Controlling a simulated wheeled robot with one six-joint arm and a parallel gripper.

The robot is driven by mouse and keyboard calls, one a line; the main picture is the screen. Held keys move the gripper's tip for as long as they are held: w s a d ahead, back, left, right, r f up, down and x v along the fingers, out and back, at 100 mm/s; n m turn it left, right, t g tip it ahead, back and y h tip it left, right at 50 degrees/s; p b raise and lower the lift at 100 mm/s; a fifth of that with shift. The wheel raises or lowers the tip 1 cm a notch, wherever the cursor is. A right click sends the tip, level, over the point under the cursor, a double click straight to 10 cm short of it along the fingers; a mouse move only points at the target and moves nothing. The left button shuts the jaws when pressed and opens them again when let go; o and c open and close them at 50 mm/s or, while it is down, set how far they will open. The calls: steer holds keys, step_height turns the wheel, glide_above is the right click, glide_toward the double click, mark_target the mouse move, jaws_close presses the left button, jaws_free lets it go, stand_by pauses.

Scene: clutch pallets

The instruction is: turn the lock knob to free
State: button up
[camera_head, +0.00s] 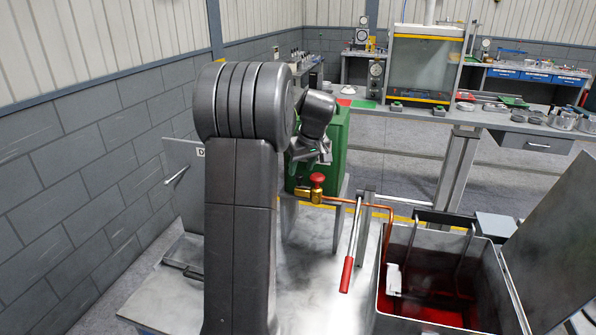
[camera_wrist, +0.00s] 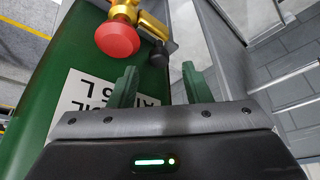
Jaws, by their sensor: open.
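A round red knob (camera_head: 317,179) sits on a brass valve (camera_head: 308,194) at the front of a green tank (camera_head: 338,140). In the wrist view the red knob (camera_wrist: 117,40) and brass fitting (camera_wrist: 148,22) are at the top, beyond my left finger. A small dark knob (camera_wrist: 159,55) shows beside the fitting, ahead of the gap between my fingers. I cannot tell for certain which is the lock knob, nor its lock position. My gripper (camera_wrist: 160,88) is open and empty, apart from both knobs. In the head view my gripper (camera_head: 322,155) is beside the tank, partly hidden by my arm.
A lever with a red grip (camera_head: 346,275) stands right of the valve. A copper pipe (camera_head: 365,205) runs to an open metal bin (camera_head: 440,315) with a red bottom. A grey block wall (camera_head: 90,180) is at left; a workbench (camera_head: 430,112) stands behind.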

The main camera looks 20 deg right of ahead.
mark_target(299, 175)
steer(key=shift+x, duration=1.6)
jaws_close()
